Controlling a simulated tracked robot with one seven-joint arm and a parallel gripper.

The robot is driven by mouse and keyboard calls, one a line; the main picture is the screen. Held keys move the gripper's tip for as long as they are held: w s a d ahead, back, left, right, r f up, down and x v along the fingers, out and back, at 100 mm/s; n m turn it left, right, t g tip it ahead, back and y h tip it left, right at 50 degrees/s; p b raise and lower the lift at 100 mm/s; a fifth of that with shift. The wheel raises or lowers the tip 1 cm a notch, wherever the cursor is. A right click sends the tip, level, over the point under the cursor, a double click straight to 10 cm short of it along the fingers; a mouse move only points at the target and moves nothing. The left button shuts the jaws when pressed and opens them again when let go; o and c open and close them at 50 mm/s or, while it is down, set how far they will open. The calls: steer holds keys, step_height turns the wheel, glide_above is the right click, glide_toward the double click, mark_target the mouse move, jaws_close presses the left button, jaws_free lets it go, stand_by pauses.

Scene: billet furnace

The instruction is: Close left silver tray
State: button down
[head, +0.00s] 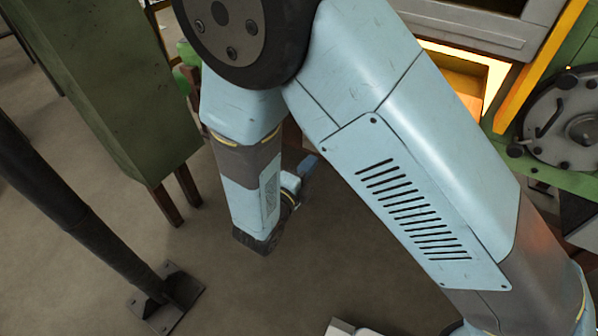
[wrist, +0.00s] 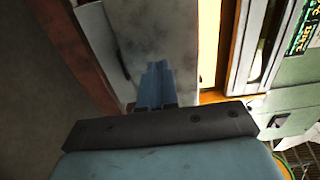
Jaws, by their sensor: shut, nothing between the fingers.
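In the wrist view my gripper (wrist: 155,88) has its two blue fingers together, with nothing between them. Beyond the fingertips is a pale grey, scuffed metal panel (wrist: 165,35) with a dark slot-like mark on its left part; it looks like the silver tray, but I cannot tell how far open it is. I cannot tell whether the fingers touch it. In the head view my gripper (head: 308,166) shows only as a small blue tip past my arm. My arm hides what lies beyond it there, and I cannot make out the left silver tray in that view.
A glowing furnace opening (head: 465,80) with a yellow-orange frame is at the upper right. A round bolted hatch (head: 575,125) sits beside it. A green cabinet (head: 105,85) and a dark post (head: 75,215) stand on the left. Bare floor (head: 240,290) lies between.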

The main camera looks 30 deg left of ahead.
steer(key=w, duration=0.8)
steer(key=shift+w+d, duration=0.2)
steer(key=shift+d, duration=0.1)
steer(key=shift+a, duration=0.15)
